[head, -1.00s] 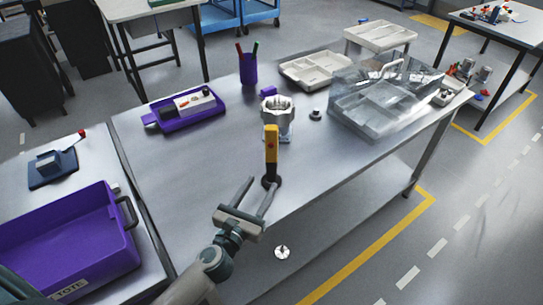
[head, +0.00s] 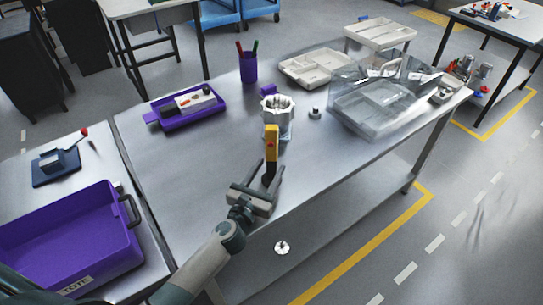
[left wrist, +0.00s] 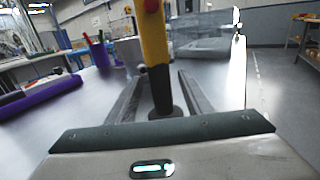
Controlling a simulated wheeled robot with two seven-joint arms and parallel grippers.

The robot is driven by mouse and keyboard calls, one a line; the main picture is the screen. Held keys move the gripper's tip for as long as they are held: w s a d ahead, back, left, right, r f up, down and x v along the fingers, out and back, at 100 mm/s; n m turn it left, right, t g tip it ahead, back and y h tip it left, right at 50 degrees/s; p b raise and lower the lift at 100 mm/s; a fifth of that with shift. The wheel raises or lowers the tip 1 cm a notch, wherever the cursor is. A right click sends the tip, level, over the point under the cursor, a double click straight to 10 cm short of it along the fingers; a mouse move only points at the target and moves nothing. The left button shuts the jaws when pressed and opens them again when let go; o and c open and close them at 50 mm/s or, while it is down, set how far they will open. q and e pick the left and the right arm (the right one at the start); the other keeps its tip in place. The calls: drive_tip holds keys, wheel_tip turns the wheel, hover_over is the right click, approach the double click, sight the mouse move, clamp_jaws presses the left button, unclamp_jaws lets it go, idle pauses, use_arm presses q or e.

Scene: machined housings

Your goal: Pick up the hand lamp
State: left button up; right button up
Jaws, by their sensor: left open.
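The hand lamp (head: 271,145), yellow above and dark below, stands upright on the metal table near its front edge. It also shows large in the left wrist view (left wrist: 155,50), with a red spot near its top and a round dark base. My left gripper (head: 271,168) is open, low over the table, with one finger on each side of the lamp's lower part. In the left wrist view the gripper's two fingers (left wrist: 162,76) flank the lamp, with gaps visible near its base. My right gripper is not in view.
A metal housing (head: 279,117) stands just behind the lamp. Farther back are a purple pen cup (head: 248,70), a purple tray (head: 186,112), a pale divided tray (head: 314,66) and a clear box (head: 375,105). A purple tote (head: 70,235) is at left.

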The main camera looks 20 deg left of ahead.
use_arm(q)
drive_tip(key=shift+w+d, duration=0.1)
drive_tip(key=shift+w, duration=1.05)
clamp_jaws()
